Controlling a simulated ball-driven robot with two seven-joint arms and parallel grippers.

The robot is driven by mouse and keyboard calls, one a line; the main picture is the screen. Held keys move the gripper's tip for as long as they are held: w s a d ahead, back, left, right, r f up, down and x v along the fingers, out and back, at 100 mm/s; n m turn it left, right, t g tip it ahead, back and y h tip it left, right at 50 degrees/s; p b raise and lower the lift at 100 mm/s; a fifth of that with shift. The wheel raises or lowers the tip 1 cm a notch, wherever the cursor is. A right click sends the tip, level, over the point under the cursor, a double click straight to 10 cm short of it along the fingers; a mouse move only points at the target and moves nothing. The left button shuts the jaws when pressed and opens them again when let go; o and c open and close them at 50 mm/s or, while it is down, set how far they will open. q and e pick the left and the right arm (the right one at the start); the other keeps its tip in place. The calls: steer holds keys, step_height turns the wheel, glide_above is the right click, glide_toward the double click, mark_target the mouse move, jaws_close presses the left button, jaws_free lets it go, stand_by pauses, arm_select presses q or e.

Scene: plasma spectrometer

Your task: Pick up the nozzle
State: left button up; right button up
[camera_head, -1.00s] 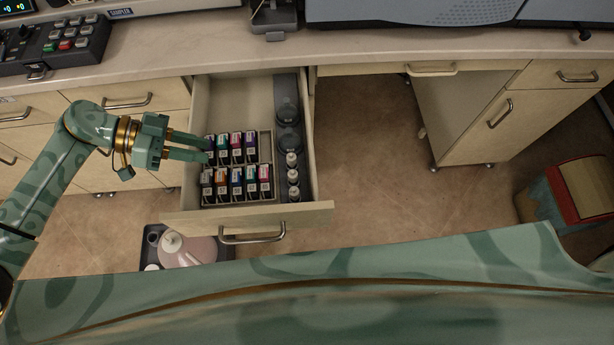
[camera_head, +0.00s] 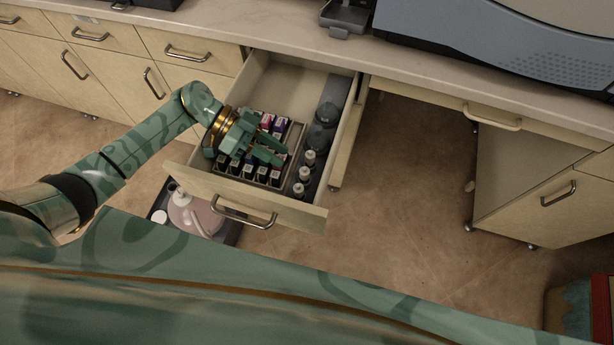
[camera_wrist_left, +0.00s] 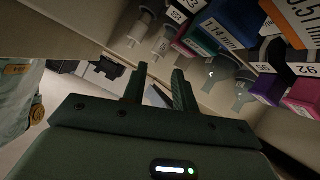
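Small grey pieces with white tips, which look like nozzles (camera_head: 304,174), stand in a row along the right side of the open drawer (camera_head: 272,205). Two pale ones also show in the left wrist view (camera_wrist_left: 163,42), at the top beyond the fingers. I cannot tell which one is the task's nozzle. My left gripper (camera_head: 284,156) is over the drawer, above the coloured packs and just left of the white-tipped row. Its two fingers are apart with nothing between them, also in the left wrist view (camera_wrist_left: 157,85). My right gripper is out of view.
A rack of labelled coloured packs (camera_head: 262,172) fills the drawer's middle, partly hidden by my left gripper. Dark round items (camera_head: 322,135) sit behind the white-tipped row. A tray with a pinkish round item (camera_head: 190,212) is below the drawer front. The counter edge (camera_head: 420,90) runs behind.

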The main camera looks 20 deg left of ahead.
mark_target(304, 169)
arm_select(q)
steer(key=b+x, duration=0.1)
steer(key=x, duration=0.5)
steer(key=shift+d, duration=0.35)
steer(key=shift+r, duration=0.1)
jaws_close()
